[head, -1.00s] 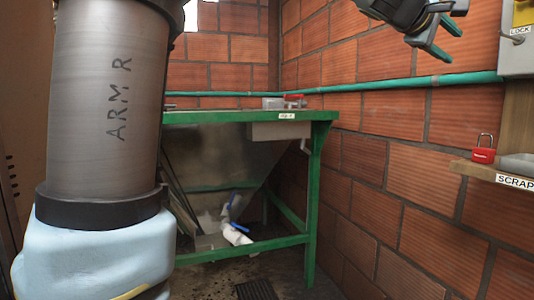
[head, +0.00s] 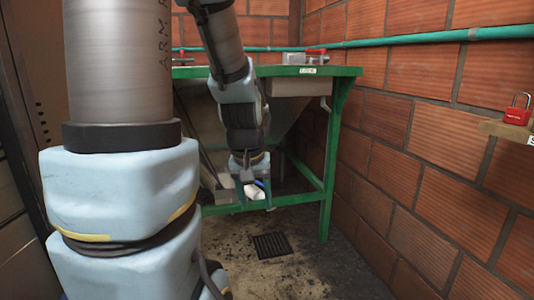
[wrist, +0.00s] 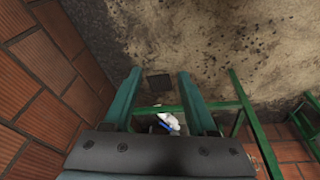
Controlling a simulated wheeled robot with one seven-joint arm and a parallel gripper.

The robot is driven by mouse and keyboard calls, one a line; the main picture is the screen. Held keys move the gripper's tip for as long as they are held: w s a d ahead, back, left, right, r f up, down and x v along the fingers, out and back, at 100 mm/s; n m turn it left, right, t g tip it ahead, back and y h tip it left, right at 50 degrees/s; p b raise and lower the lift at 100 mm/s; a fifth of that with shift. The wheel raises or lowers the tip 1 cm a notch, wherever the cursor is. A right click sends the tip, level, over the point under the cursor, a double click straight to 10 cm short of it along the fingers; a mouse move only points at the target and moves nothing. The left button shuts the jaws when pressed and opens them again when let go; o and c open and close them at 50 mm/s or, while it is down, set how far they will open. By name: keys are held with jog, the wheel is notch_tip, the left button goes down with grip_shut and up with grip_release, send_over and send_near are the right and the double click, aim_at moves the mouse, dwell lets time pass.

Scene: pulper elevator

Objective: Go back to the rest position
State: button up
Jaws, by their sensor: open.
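My gripper (head: 256,192) hangs fingers-down in front of the green-framed bench (head: 325,150) in the head view. In the wrist view its two green fingers (wrist: 160,92) are apart with nothing held between them. Beyond the fingers, below, are the white pipe fitting with blue handles (wrist: 168,122) and the green frame bars. In the head view the gripper partly covers this fitting. I cannot tell how far the gripper is from the frame.
A brick wall (head: 420,150) with a green pipe (head: 420,37) runs along the right. A red padlock (head: 518,108) stands on a wooden ledge at the far right. A dark floor drain (head: 272,245) lies in front of the bench. Stained floor around it is clear.

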jog(key=s+a+f+g, duration=0.1)
jog(key=s+a+f, duration=0.1)
jog(key=s+a, duration=0.3)
notch_tip(320, 180, up, 17)
jog(key=p, duration=1.7)
jog(key=shift+w+d+y, duration=0.4)
jog(key=shift+d, duration=0.05)
